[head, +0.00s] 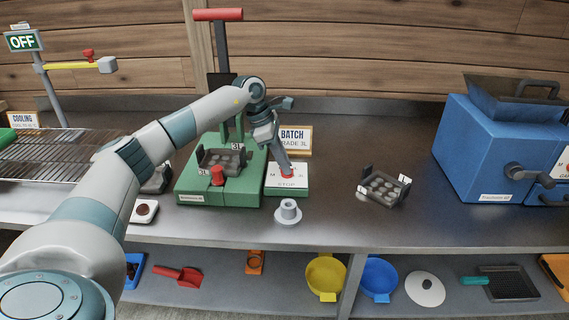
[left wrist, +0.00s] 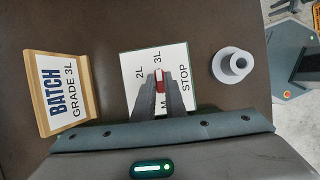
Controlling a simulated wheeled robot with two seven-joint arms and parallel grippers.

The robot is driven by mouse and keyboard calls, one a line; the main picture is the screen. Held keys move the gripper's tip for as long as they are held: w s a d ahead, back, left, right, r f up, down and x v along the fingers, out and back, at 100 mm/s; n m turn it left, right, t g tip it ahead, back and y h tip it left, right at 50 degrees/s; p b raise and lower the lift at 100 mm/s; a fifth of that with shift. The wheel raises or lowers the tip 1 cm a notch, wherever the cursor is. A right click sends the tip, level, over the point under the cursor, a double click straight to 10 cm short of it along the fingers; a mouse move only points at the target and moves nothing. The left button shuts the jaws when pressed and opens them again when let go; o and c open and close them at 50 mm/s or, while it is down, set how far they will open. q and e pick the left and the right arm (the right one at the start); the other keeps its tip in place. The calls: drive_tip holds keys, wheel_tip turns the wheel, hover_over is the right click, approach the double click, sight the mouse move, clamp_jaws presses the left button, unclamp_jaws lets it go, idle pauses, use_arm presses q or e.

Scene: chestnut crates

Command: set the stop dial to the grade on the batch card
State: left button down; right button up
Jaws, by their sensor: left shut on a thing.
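The stop dial is a red knob (head: 288,172) on a white plate (head: 290,183) atop a green base, right of the green press. In the left wrist view the plate (left wrist: 182,62) reads 2L, 3L, M and STOP. The red knob (left wrist: 160,80) stands between my fingertips, with its long side roughly in line with the 3L mark; the fingers hide part of it and some of the plate. The batch card (left wrist: 62,92) reads BATCH GRADE 3L; it also stands behind the dial in the head view (head: 304,140). My left gripper (head: 287,168) is shut on the knob.
A grey flanged piece (head: 288,212) stands just in front of the dial. The green press (head: 190,186) is close on the left. A dark moulded tray (head: 384,187) lies to the right, before a blue machine (head: 468,150). The bench between them is mostly clear.

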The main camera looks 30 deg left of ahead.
use_arm(q)
drive_tip(key=c, duration=1.8)
unclamp_jaws()
drive_tip(key=shift+a+r, duration=0.1)
drive_tip(key=shift+r, duration=0.05)
